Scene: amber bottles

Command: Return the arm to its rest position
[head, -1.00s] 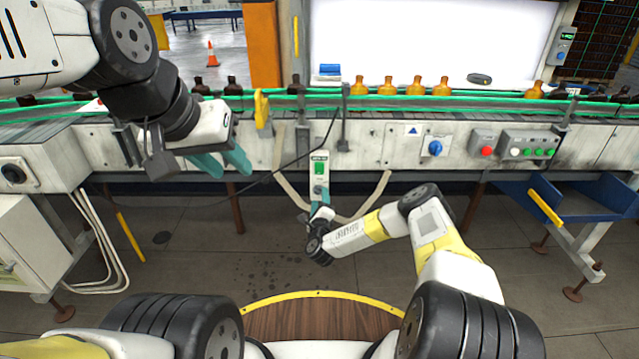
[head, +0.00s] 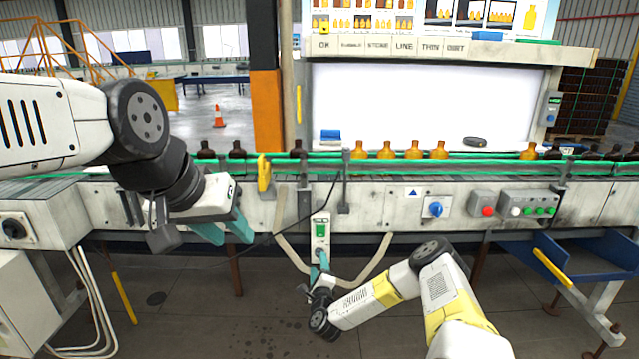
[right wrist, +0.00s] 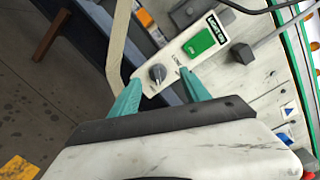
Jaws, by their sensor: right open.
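My right arm reaches up from the bottom right in the head view. Its gripper (head: 318,262) is at the lower end of a white control panel (head: 320,230) on the conveyor's front.
The conveyor (head: 390,205) runs across the view, with amber bottles (head: 413,150) and darker ones on it. A red button (head: 487,211) and a blue knob (head: 436,209) are on its front. A blue tray (head: 590,255) juts out at right. The floor below is mostly clear.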

